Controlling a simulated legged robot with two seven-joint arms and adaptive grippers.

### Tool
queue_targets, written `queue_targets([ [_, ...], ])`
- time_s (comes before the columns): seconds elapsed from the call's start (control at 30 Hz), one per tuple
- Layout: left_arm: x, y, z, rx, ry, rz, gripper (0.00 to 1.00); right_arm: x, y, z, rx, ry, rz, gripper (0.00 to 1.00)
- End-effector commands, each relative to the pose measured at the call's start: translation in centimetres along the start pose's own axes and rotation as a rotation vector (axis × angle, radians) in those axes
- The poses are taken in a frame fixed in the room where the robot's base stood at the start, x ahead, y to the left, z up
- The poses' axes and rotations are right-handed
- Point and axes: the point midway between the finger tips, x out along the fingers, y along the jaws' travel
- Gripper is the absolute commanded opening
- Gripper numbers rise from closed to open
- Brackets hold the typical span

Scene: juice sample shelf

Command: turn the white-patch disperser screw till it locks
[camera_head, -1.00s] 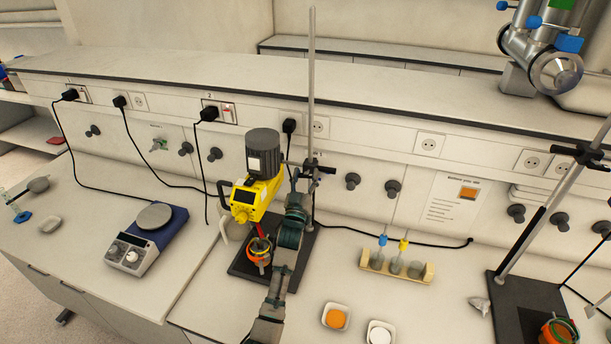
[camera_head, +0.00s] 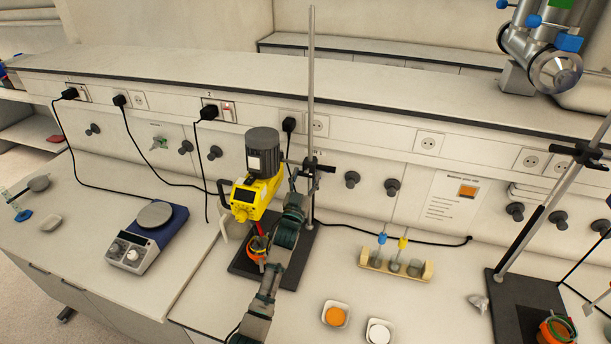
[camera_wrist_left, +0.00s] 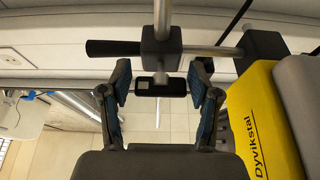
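The yellow disperser (camera_head: 256,192) with its grey motor hangs on a stand rod (camera_head: 311,90); its yellow side also shows in the wrist view (camera_wrist_left: 262,120). A black clamp block (camera_wrist_left: 160,45) grips the rod, with a dark handle (camera_wrist_left: 112,47) to its left. Below the block is a short black screw bar (camera_wrist_left: 165,87) with a small pale patch at its left end. My left gripper (camera_wrist_left: 161,80) is open, one finger on each side of this bar, with narrow gaps seemingly left. In the head view, my arm partly hides the stand. My right gripper is not in view.
An orange-ringed vessel (camera_head: 257,247) stands on the black stand base (camera_head: 245,262) under the disperser. A hotplate (camera_head: 145,238) is to the left. A vial rack (camera_head: 397,266) and two small dishes (camera_head: 335,315) are to the right. A second stand (camera_head: 550,210) is farther right.

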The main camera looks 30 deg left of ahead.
Motion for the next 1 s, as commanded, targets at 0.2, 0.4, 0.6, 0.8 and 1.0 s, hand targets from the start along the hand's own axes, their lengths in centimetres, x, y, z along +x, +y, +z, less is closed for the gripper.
queue_targets([
  [0.2,0.1,-0.1,-0.6,-0.001,0.012,0.000,0.79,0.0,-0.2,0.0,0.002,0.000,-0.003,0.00],
  [0.4,-0.3,-0.1,-0.8,-0.001,0.015,-0.001,0.79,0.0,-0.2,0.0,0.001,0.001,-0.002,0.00],
  [0.6,-3.6,-0.1,-0.5,-0.001,0.013,0.000,0.79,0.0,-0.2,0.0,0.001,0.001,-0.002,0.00],
  [0.8,-8.1,-0.1,-0.3,-0.002,0.011,-0.001,0.79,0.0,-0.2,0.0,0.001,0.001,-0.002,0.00],
  [1.0,-11.0,-0.1,-0.1,-0.001,0.009,0.000,0.79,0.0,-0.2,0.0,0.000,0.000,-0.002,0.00],
])
